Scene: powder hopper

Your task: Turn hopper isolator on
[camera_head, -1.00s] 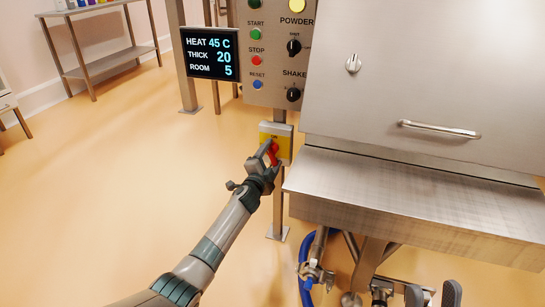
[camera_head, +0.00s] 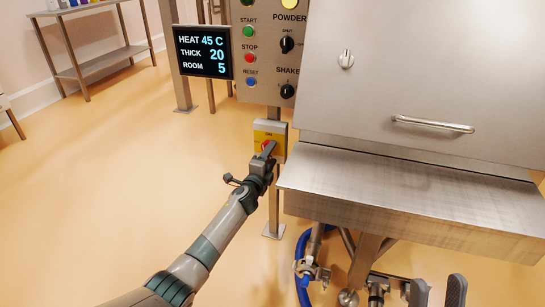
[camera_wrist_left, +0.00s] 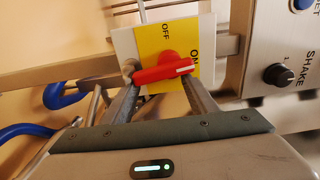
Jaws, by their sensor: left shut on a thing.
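The hopper isolator (camera_head: 279,129) is a yellow and grey switch box on a post below the control panel. In the left wrist view the isolator (camera_wrist_left: 152,45) shows the words OFF and ON on its yellow face. Its red handle (camera_wrist_left: 160,73) lies across the face, and its white-marked end is beside the word ON. My left gripper (camera_wrist_left: 157,80) is shut on the red handle, with one finger at each end of it. In the head view my left gripper (camera_head: 266,155) hides much of the handle. My right gripper is not in view.
The control panel (camera_head: 264,63) with buttons and black knobs is above the isolator. A display (camera_head: 202,51) is at its left. The steel hopper with its front ledge (camera_head: 400,195) stands close on the right. A blue hose (camera_head: 303,290) hangs below.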

